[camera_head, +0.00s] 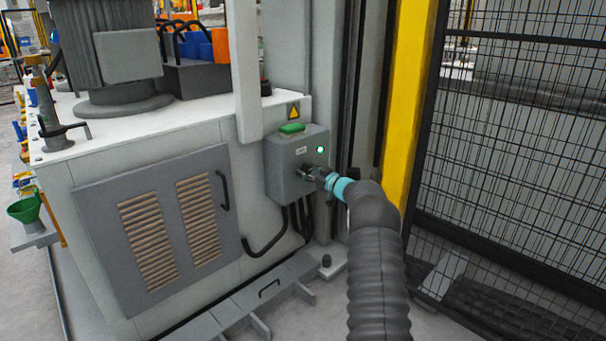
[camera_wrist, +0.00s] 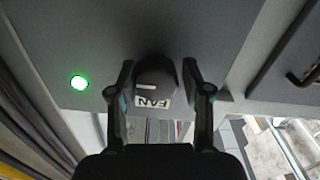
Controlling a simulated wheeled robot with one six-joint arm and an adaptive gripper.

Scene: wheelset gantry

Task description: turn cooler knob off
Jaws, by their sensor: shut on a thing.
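The cooler control box (camera_head: 290,165) is a grey box on the right side of the white cabinet, with a lit green lamp (camera_head: 320,149) on its face. My gripper (camera_head: 312,174) is at the box's front, below the lamp. In the head view the knob is mostly hidden by my gripper.
A green piece (camera_head: 292,128) sits on top of the box, under a yellow warning triangle (camera_head: 293,111). A yellow post (camera_head: 408,100) and a black mesh fence (camera_head: 515,150) stand close on the right. Black cables (camera_head: 290,222) hang below the box. A louvred panel (camera_head: 150,225) is at left.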

